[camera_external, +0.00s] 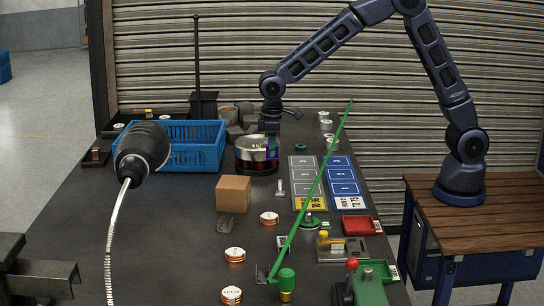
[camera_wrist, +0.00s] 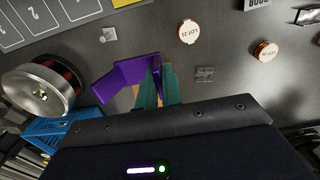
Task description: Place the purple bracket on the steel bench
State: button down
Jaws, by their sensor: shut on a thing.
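The purple bracket (camera_wrist: 122,76) is an angled plate gripped between the green fingertips of my gripper (camera_wrist: 158,90) in the wrist view. The bracket appears held above the bench; the exact gap cannot be told. The steel bench (camera_external: 180,235) is the long dark grey top under everything, and its bare surface also shows in the wrist view (camera_wrist: 225,50).
The drum (camera_external: 257,166) with copper winding stands close to my gripper. A cardboard box (camera_external: 233,193) is in front, a blue crate (camera_external: 190,158) at left, label mats (camera_external: 343,180) at right. A long green rod (camera_external: 312,195) slants across.

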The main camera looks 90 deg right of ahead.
jog(key=shift+r, duration=0.7)
jog(key=shift+d, duration=0.1)
jog(key=w+d+m, duration=0.2)
jog(key=d+m, duration=0.7)
jog(key=d, duration=2.6)
jog(key=s+d+m, duration=0.3)
jog(key=s+d, duration=0.2)
jog(key=d, duration=0.6)
jog(key=s+d+m, duration=0.3)
jog(key=s+d, duration=0.2)
jog(key=d, duration=0.5)
jog(key=s+d+m, duration=0.3)
jog(key=s+d, duration=0.2)
jog(key=d, duration=0.6)
notch_tip(320, 180, down, 20)
jog(key=shift+s+r, duration=0.1)
jog(key=c, duration=1.6)
grip_release()
